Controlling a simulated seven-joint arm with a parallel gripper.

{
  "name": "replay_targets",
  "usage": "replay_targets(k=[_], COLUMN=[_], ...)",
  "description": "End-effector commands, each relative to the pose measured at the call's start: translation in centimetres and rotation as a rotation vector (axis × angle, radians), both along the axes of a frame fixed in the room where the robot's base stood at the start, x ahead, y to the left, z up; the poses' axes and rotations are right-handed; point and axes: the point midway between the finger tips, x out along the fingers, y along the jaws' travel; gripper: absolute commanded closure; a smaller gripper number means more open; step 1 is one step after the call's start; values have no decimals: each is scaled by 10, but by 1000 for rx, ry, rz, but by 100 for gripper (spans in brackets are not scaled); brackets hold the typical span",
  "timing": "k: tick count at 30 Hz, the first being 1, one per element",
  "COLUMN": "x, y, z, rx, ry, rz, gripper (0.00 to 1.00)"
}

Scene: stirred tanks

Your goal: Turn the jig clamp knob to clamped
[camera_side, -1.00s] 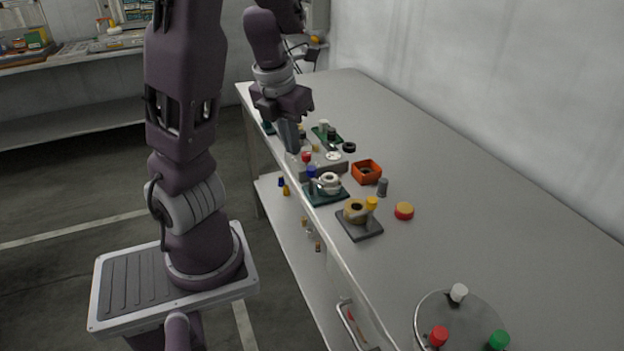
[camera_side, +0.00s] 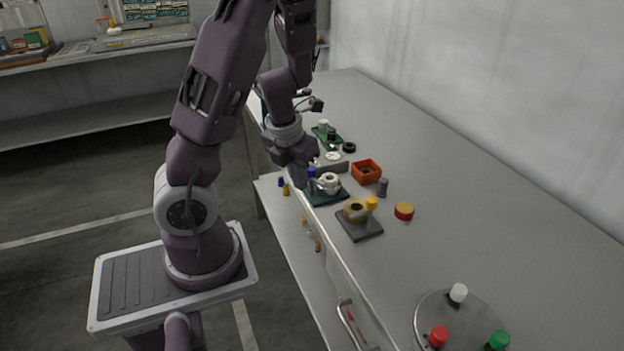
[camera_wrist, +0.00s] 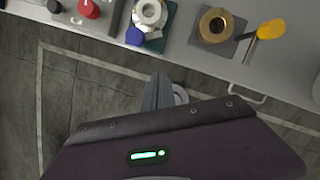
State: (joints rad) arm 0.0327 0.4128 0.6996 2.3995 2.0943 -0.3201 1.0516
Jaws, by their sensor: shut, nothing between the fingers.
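Two plate-mounted fixtures could be the jig, and I cannot tell which one carries the clamp knob. One is a dark green plate (camera_side: 318,197) with a pale ring fitting (camera_side: 329,182) and a blue knob (camera_side: 311,172). The blue knob also shows in the wrist view (camera_wrist: 135,36). My gripper (camera_wrist: 162,92) is shut and empty, beyond the bench's front edge, apart from both fixtures.
A red knob (camera_wrist: 88,9) and black knob (camera_wrist: 54,6) stand left of the blue knob. An orange open box (camera_side: 367,172), grey cylinder (camera_side: 382,187) and red-yellow cap (camera_side: 404,211) stand behind the fixtures. The bench's right side is largely clear.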

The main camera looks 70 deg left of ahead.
Motion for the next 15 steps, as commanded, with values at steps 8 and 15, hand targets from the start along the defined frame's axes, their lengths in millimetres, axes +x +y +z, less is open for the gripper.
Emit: replay_targets(k=[8,15], x=[22,40], y=[12,24], z=[-31,-31], rx=[3,0], ry=[0,0], rz=[-7,-2], gripper=[100,100])
